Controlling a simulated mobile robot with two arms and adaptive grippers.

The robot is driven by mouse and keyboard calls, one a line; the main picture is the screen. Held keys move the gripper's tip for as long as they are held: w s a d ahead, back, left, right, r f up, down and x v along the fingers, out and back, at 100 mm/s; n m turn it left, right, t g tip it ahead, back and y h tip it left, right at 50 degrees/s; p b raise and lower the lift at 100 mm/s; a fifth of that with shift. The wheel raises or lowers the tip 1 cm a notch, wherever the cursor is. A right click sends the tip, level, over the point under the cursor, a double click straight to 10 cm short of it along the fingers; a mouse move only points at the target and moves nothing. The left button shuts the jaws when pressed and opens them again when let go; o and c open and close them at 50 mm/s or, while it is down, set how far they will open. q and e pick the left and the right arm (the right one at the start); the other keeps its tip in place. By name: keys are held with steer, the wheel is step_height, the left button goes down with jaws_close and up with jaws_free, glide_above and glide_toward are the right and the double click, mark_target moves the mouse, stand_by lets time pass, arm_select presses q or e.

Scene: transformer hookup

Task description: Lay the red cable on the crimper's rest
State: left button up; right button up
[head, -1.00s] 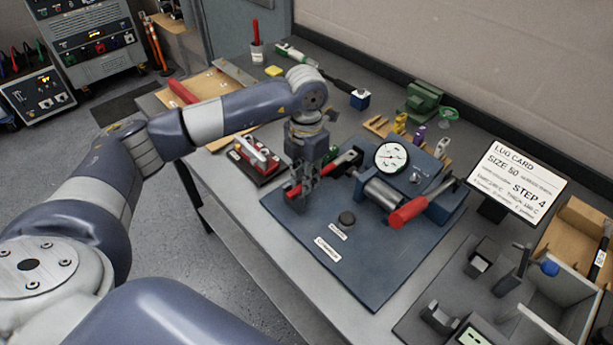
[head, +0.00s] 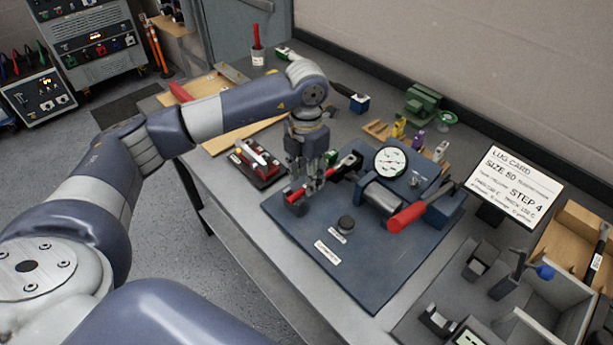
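The red cable (head: 295,195) lies at the left end of the crimper (head: 383,190), in line with its jaws. A small dark block (head: 299,208), which looks like the rest, shows directly under the red part; whether they touch is too small to tell. My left gripper (head: 310,186) points down over the cable. Its fingers look spread to either side of the cable and partly hide it. The crimper has a round dial, a red-gripped handle (head: 408,216) and a blue base plate (head: 365,270). My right gripper is not in view.
A red-and-grey tool on a dark base (head: 256,163) stands left of the plate. A lug card (head: 513,187) stands at right, with bins (head: 545,300) in front of it. A green vise (head: 423,100) is behind.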

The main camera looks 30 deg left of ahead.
arm_select(q)
steer(key=shift+r+p, duration=1.1)
steer(key=shift+r, duration=1.15)
